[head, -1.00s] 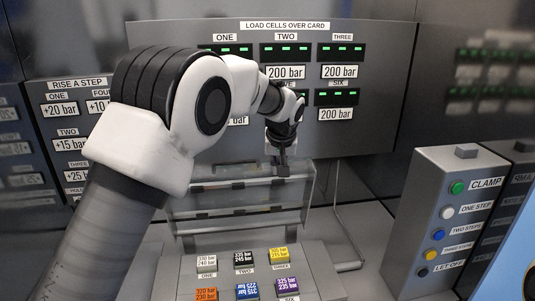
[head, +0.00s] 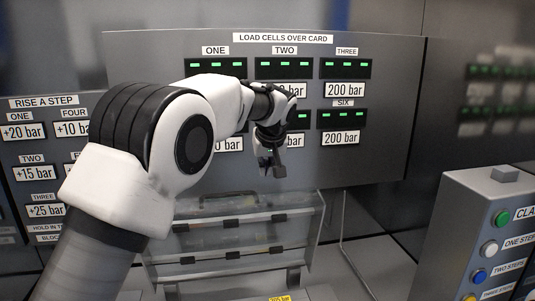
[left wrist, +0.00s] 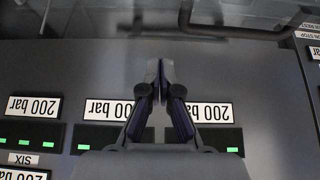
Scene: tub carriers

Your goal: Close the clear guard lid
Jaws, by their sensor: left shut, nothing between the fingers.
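The clear guard lid (head: 230,243) stands raised behind the tub blocks, a see-through panel with dark clips along its bars. My left gripper (head: 272,168) is in front of the grey load-cell panel, above the lid's top edge in the head view and apart from it there. Its fingers are together and empty. In the left wrist view the closed fingers (left wrist: 165,72) show against the upside-down panel labels. My left forearm hides part of the panel and the area left of the lid. My right gripper is not in view.
The load-cell panel (head: 395,100) with green lights stands behind the lid. A button box (head: 470,215) with CLAMP buttons is at the right. A "rise a step" board (head: 45,150) is at the left. A thin bent rod (head: 343,230) stands right of the lid.

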